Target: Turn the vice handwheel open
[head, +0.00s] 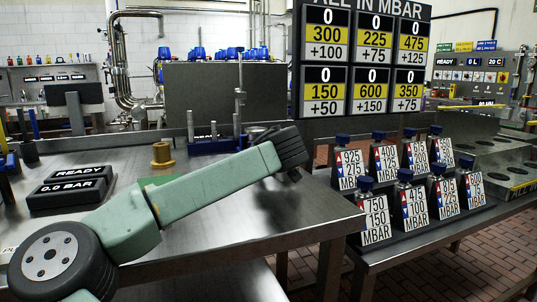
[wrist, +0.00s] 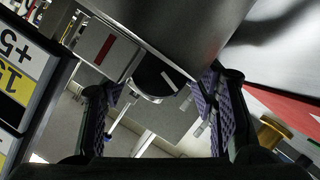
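My gripper (head: 292,160) is at the right end of my green arm, above the bench near its right edge; its fingers are mostly hidden in the head view. In the wrist view my gripper (wrist: 160,108) is open, with two purple-padded fingers apart and nothing held between them. Beyond the fingers a dark rounded part with a white line (wrist: 153,77) sits against a large grey metal body (wrist: 175,30). I cannot tell whether this part is the vice handwheel. No vice or handwheel can be made out for certain in the head view.
A blue-based stand with rods (head: 208,147) is behind my arm. A brass spool (head: 162,156) and black READY readouts (head: 72,187) stand on the bench (head: 245,222). Several numbered bottles (head: 412,208) stand at right, below a number board (head: 361,60).

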